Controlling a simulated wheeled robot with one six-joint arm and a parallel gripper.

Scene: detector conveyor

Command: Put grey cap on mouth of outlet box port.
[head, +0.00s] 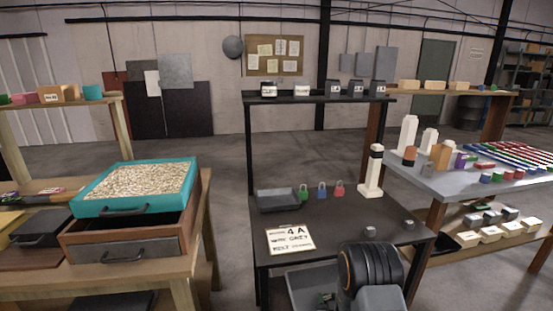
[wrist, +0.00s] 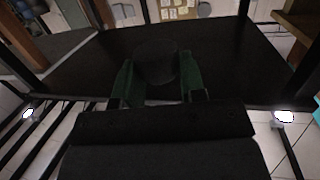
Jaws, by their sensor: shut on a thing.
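In the wrist view my gripper (wrist: 157,88) has its two green fingers on either side of a dark round piece (wrist: 156,60), and it is shut on this piece. The piece looks like the grey cap, though it shows nearly black in the shade. In the head view my gripper is at the bottom, low at the front of the black bench (head: 335,215), mostly hidden by my wrist. A bit of green (head: 326,298) shows there. I cannot pick out the outlet box port in either view.
The bench top holds a grey tray (head: 278,207), several padlocks (head: 321,190), a white post (head: 371,175), a sign (head: 289,240) and small grey blocks (head: 370,231). Another grey tray (head: 300,287) shows below. A wooden bench stands left, a grey table right.

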